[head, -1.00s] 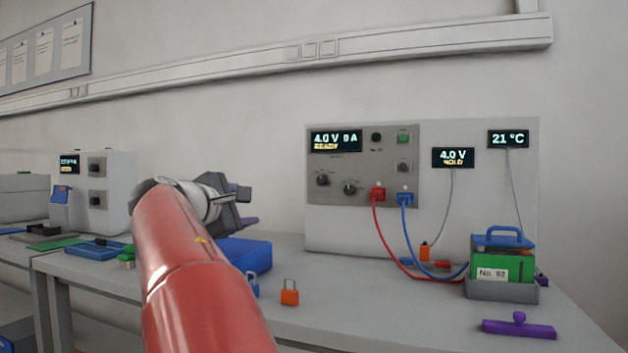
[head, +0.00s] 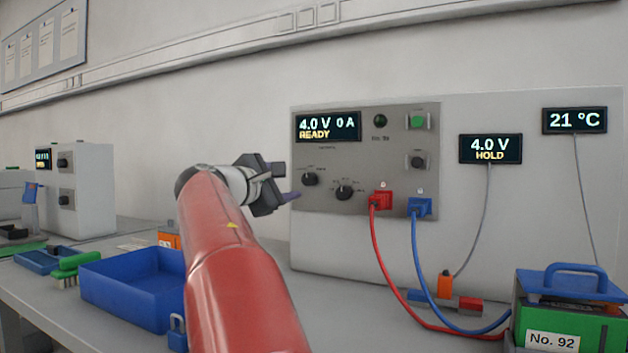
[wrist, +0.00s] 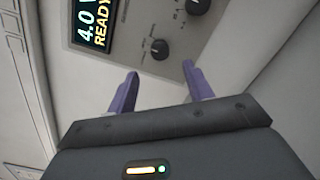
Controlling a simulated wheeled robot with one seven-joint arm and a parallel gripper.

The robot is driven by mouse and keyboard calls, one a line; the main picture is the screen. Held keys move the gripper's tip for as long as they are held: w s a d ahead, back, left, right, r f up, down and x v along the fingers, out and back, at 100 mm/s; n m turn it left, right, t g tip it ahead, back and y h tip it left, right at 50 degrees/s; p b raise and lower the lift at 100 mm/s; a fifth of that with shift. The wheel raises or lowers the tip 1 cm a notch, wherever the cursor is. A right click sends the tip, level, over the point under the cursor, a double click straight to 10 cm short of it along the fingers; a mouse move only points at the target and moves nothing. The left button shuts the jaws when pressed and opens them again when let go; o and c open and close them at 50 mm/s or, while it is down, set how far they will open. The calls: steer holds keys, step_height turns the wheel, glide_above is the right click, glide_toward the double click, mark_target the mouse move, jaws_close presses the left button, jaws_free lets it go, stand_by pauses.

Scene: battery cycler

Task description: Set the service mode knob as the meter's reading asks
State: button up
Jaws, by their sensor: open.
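The meter (head: 490,149) hangs on the white panel in the head view and reads "4.0 V HOLD". The cycler's grey front (head: 375,135) has a display (head: 328,127) reading "4.0 V 0 A READY". Below it are a left black knob (head: 310,179) and a right black knob (head: 345,192). Another dark knob (head: 417,160) sits at right. Their labels are too small to read. My gripper (head: 285,182) is open and empty, left of the left knob and apart from it. In the wrist view, its purple fingers (wrist: 160,70) point toward the left knob (wrist: 160,47), with the right knob (wrist: 198,5) beyond.
Red (head: 381,200) and blue (head: 419,207) plugs sit in the front, their cables running to the green battery box (head: 560,315). A blue tray (head: 125,300) stands on the bench at left. A second white unit (head: 85,190) stands farther left.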

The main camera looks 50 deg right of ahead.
mark_target(307, 180)
steer(key=d+p, duration=0.1)
steer(key=d, duration=0.2)
steer(key=w+d, duration=0.1)
steer(key=d, duration=0.3)
steer(key=shift+w+p, duration=0.2)
steer(key=shift+p, duration=0.15)
steer(key=c, duration=1)
steer(key=shift+o, duration=0.2)
steer(key=shift+m, duration=0.3)
steer(key=m+b, duration=0.1)
steer(key=m, duration=0.2)
steer(key=shift+m+y+b, duration=0.3)
steer(key=shift+m+b, duration=0.1)
steer(key=shift+m, duration=1.6)
steer(key=shift+d, duration=0.1)
